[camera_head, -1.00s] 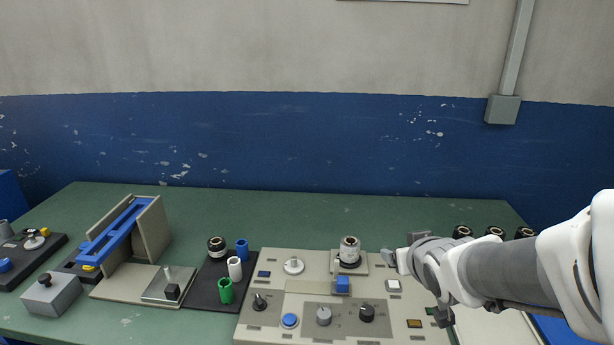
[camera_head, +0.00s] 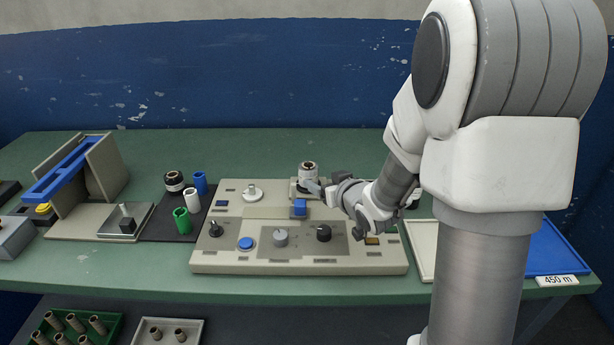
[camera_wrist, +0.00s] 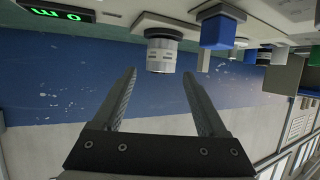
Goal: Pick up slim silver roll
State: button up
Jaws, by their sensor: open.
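A silver-white roll with a dark base stands upright at the back of the beige control panel in the head view (camera_head: 307,170). It also shows in the wrist view (camera_wrist: 162,54), which is upside down. My gripper (camera_wrist: 159,76) is open and empty, with its two fingers pointing toward the roll and the roll just beyond the gap between the tips. In the head view my gripper (camera_head: 318,187) is close to the roll's right front side. I cannot tell whether a finger touches it.
The beige panel (camera_head: 270,262) has knobs, a blue button (camera_head: 246,244) and a blue block (camera_head: 299,207). A dark mat left of it carries a black roll (camera_head: 174,182) and blue, white and green (camera_head: 182,220) cores. A blue tray (camera_head: 553,250) lies at the right.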

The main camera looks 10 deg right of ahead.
aim_at(309, 168)
jog(key=x, duration=0.4)
jog(key=shift+w+f, duration=0.1)
jog(key=shift+w, duration=0.1)
jog(key=x, duration=0.2)
jog(key=b+x, duration=0.1)
jog(key=x, duration=0.1)
jog(key=shift+s+a+f+b, duration=0.15)
jog(key=shift+f+b, duration=0.15)
jog(key=shift+f, duration=0.1)
jog(key=shift+w+a+f, duration=0.1)
jog(key=shift+w+f, duration=0.05)
jog(key=shift+w, duration=0.35)
grip_shut()
jog(key=shift+r+p, duration=0.85)
jog(key=shift+r, duration=1.6)
jog(key=s+d+r+p, duration=0.3)
jog(key=s+d+r, duration=0.3)
jog(key=s+d, duration=0.2)
jog(key=shift+d, duration=0.4)
